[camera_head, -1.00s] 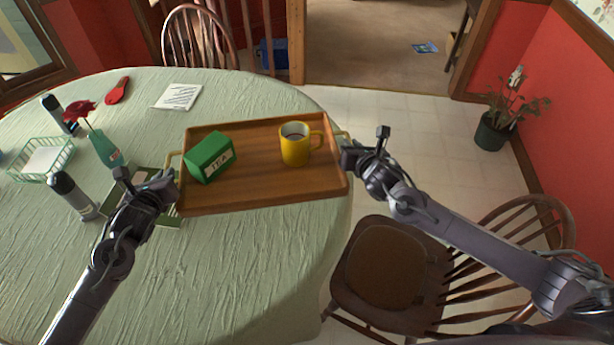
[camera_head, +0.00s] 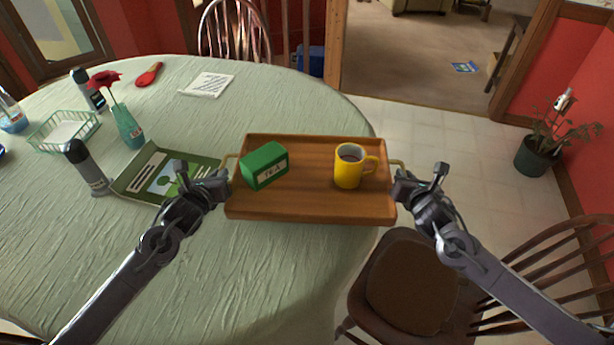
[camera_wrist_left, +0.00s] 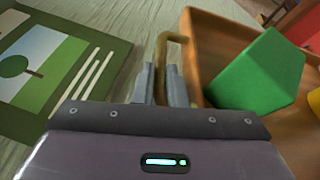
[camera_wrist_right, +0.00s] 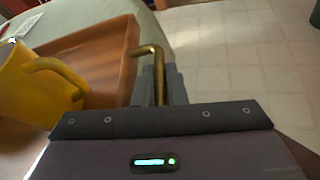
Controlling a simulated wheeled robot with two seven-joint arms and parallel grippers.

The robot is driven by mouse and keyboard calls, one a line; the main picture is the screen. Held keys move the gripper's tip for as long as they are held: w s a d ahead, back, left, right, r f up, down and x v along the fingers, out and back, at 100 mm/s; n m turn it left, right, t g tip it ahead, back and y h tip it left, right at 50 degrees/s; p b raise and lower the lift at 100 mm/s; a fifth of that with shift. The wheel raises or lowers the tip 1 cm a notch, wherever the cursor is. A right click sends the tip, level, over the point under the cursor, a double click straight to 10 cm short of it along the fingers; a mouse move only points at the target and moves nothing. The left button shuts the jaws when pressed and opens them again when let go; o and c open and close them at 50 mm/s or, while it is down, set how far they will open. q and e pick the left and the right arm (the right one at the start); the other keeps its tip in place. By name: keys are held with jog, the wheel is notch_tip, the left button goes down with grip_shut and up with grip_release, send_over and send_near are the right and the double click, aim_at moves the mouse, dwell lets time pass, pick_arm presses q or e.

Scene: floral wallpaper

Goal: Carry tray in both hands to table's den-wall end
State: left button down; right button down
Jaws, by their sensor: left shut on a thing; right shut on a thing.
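The wooden tray (camera_head: 305,208) is held between my two grippers near the right side of the round table (camera_head: 290,290); I cannot tell whether it touches the cloth. A green tea box (camera_head: 264,166) stands on its left part and a yellow mug (camera_head: 347,172) with dark contents on its right part. My left gripper (camera_head: 224,180) is shut on the tray's left brass handle, which shows between the fingers in the left wrist view (camera_wrist_left: 166,45). My right gripper (camera_head: 402,178) is shut on the right brass handle, seen in the right wrist view (camera_wrist_right: 153,52).
A green picture book (camera_head: 150,172), dark bottle (camera_head: 88,168), red flower in a vase (camera_head: 129,128), wire basket (camera_head: 62,132), red spoon rest (camera_head: 149,74) and paper (camera_head: 207,84) are on the table. A wooden chair (camera_head: 410,290) stands close at the table's right.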

dwell(0.3)
